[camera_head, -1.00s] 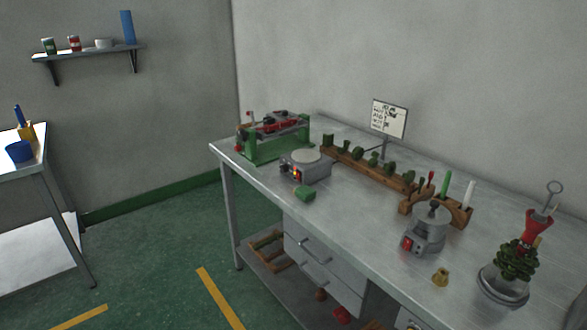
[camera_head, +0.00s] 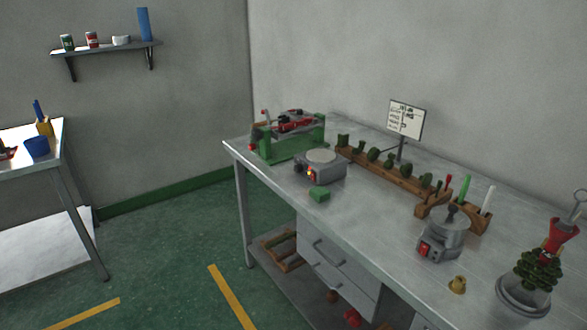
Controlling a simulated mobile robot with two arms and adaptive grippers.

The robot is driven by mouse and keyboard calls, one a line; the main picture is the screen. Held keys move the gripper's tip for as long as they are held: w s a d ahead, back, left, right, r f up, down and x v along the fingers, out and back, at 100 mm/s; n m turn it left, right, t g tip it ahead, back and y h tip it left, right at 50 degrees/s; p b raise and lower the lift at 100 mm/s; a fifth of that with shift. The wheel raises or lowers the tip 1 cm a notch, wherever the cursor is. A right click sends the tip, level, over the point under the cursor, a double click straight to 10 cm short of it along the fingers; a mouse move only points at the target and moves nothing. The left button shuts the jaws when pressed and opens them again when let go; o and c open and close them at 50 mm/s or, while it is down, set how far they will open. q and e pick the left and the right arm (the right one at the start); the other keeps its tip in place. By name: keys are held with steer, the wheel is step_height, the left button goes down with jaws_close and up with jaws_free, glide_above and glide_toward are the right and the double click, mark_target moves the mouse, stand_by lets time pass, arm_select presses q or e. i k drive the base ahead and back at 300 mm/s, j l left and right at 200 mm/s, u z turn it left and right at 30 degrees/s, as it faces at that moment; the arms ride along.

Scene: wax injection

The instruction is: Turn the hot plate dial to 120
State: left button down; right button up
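What looks like the hot plate (camera_head: 323,171) is a grey box with a round pale plate on top. Neither of my grippers is in view.
A green block (camera_head: 319,194) lies in front of the hot plate. A green-framed device (camera_head: 289,145) stands behind it to the left. A wooden rack (camera_head: 384,174) with green pieces and a sign (camera_head: 406,119) are behind. Green floor (camera_head: 180,245) is open in front of the bench's left end.

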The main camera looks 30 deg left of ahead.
mark_target(298, 168)
steer(key=i+j, duration=0.15)
steer(key=j, duration=0.2)
steer(key=i+j+z, duration=0.15)
steer(key=j, duration=0.2)
steer(key=i+j, duration=0.15)
steer(key=j, duration=0.25)
steer(key=i+j+z, duration=0.15)
steer(key=j, duration=0.2)
steer(key=i+j, duration=0.1)
steer(key=j, duration=0.3)
steer(key=i+j+z, duration=0.1)
steer(key=j, duration=0.3)
steer(key=i+j+z, duration=0.1)
steer(key=j, duration=0.3)
